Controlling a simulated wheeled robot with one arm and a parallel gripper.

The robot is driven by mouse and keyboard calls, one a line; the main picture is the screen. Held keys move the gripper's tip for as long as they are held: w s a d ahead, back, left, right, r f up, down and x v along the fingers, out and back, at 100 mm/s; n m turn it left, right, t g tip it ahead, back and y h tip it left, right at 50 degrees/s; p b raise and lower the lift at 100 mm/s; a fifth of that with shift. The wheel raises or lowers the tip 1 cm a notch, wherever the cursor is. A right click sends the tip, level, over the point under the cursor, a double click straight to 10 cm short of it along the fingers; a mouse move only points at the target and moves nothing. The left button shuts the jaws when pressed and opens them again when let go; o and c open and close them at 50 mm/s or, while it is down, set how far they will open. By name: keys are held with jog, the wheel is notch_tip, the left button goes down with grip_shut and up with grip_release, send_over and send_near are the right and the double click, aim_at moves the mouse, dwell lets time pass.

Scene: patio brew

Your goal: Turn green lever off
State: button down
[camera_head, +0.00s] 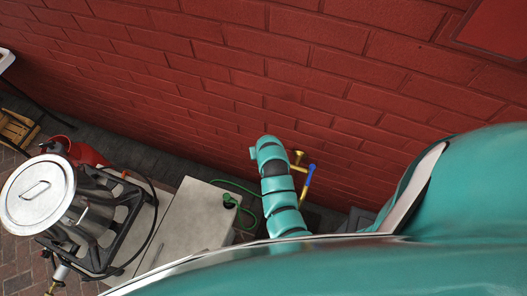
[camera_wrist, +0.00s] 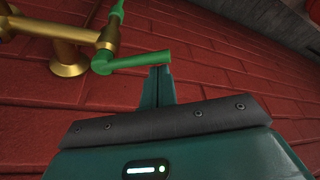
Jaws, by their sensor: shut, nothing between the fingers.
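The green lever (camera_wrist: 138,61) shows in the wrist view, sticking out to the right from a brass tap (camera_wrist: 68,55) on the red brick wall. My gripper (camera_wrist: 160,70) is shut and empty. Its fingertips are right by the free end of the green lever, just below it in the picture. I cannot tell if they touch. In the head view my arm hides the green lever and my gripper. Part of a brass tap (camera_head: 298,158) and a blue lever (camera_head: 309,180) show to the right of my arm.
A green hose (camera_head: 238,187) lies by a grey cabinet (camera_head: 195,215), left of my arm. A lidded steel pot (camera_head: 38,190) on a black burner stand (camera_head: 105,250) is at the left. The brick wall (camera_head: 200,80) closes off the back.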

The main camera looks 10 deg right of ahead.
jog(key=shift+s+n+y+b, duration=0.3)
jog(key=shift+s+n, duration=0.15)
jog(key=shift+n, duration=0.25)
jog(key=shift+s+f+n+b, duration=0.1)
jog(key=shift+s+n+b, duration=0.3)
jog(key=shift+n, duration=0.2)
jog(key=shift+n+y, duration=0.5)
jog(key=shift+n, duration=0.4)
jog(key=shift+s+d+b, duration=0.35)
jog(key=shift+s+b, duration=0.4)
jog(key=shift+b, duration=0.15)
jog(key=shift+s+d+b, duration=0.3)
jog(key=shift+s+b, duration=0.5)
jog(key=shift+b, duration=0.15)
jog(key=shift+s+d+b, duration=0.35)
jog(key=shift+s+b, duration=0.4)
jog(key=shift+b, duration=0.15)
jog(key=shift+s, duration=0.1)
